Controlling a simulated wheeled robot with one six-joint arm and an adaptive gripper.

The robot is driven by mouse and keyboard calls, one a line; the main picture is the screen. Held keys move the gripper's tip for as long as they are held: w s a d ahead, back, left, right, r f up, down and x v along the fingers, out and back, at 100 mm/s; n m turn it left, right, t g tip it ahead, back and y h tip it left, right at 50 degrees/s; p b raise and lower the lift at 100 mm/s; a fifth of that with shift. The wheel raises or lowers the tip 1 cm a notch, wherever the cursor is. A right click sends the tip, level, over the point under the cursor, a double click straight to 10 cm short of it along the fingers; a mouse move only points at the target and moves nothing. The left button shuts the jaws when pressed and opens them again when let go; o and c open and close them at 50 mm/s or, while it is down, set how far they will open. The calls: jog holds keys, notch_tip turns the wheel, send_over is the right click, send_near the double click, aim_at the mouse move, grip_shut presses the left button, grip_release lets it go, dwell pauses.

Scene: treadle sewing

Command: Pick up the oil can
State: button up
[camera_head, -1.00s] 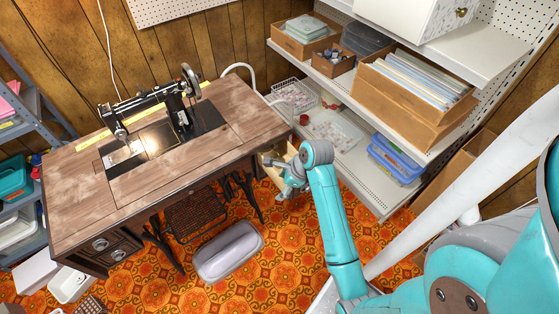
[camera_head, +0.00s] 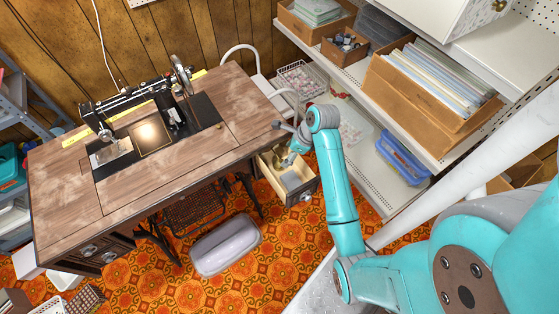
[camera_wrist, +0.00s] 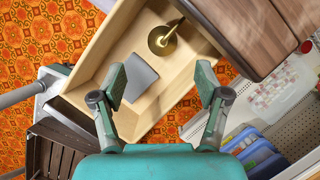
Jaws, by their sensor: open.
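The oil can (camera_wrist: 160,42) is a small brass can with a round base and a thin spout. It stands in the far part of an open wooden drawer (camera_wrist: 108,42) in the wrist view. The drawer also shows under the table's right end in the head view (camera_head: 268,178). My gripper (camera_wrist: 161,82) is open and empty above the drawer, its fingers apart on either side of the view. The can lies beyond the fingertips, roughly between them, untouched. In the head view my gripper (camera_head: 290,156) partly hides the drawer's contents.
A flat grey piece (camera_wrist: 141,77) lies in the drawer nearer my gripper. The sewing table (camera_head: 160,165) overhangs the drawer's far end. Shelves (camera_head: 375,185) with a blue bin (camera_head: 403,160) stand to the right. A grey case (camera_head: 226,245) lies on the floor.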

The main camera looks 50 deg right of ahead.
aim_at(279, 160)
jog(key=shift+x, duration=1.25)
jog(key=x, duration=0.4)
jog(key=shift+w+r, duration=0.2)
jog(key=shift+w, duration=0.15)
jog(key=shift+w+a+f, duration=0.1)
jog(key=shift+w+f, duration=0.15)
jog(key=shift+f, duration=0.35)
jog(key=shift+c, duration=0.3)
jog(key=c, duration=1.2)
